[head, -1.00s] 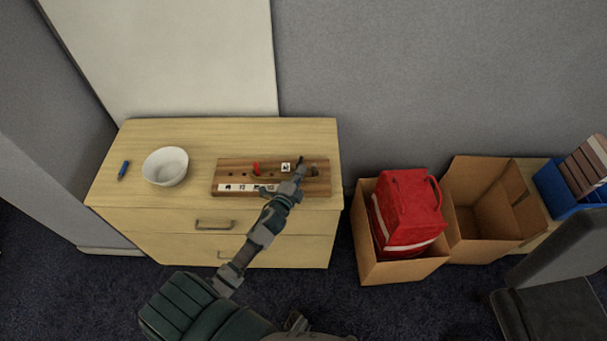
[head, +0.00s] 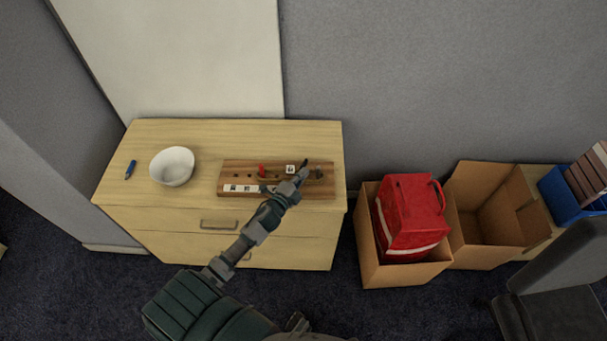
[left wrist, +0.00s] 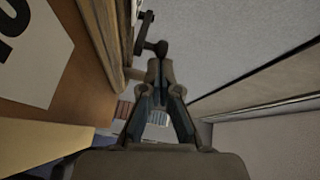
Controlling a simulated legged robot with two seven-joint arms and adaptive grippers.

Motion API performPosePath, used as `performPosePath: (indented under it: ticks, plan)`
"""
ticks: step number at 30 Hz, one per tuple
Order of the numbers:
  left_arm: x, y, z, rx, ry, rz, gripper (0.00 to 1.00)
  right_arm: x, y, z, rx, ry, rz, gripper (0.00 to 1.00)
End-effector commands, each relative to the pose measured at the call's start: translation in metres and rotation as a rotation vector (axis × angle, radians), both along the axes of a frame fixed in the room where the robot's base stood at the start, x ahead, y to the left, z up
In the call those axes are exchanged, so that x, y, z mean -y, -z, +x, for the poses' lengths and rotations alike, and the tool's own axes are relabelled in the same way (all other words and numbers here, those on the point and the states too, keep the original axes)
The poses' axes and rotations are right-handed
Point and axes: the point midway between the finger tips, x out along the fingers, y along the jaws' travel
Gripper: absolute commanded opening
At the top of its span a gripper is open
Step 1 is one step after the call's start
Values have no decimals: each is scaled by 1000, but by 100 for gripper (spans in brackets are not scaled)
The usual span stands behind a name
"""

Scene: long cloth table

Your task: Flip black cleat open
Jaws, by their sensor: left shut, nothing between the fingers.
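A wooden board (head: 235,173) with holes, a red piece (head: 262,171) and white labels lies on the cabinet top. My left gripper (head: 303,173) is shut and empty over the right part of the board. A small dark fitting (head: 319,175), probably the black cleat, is just right of the fingertips and partly hidden. In the left wrist view, a dark lever-like piece (left wrist: 150,42) stands out from the board's edge just beyond the closed fingertips (left wrist: 158,66). I cannot tell whether they touch. My right gripper is not in view.
The light wood cabinet (head: 130,200) also holds a white bowl (head: 172,166) and a blue marker (head: 130,170). A red bag (head: 410,215) sits in a cardboard box (head: 375,265) to the right, beside an open box (head: 490,210). A grey wall stands behind.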

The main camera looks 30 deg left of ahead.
Motion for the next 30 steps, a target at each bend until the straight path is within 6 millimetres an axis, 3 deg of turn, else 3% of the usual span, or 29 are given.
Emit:
performPosePath:
  ticks: [11,30]
  plan:
    - [-15,-1,-5,-3,289,5,0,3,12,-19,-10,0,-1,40]
    - [-54,0,-6,0,279,1,0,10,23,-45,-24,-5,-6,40]
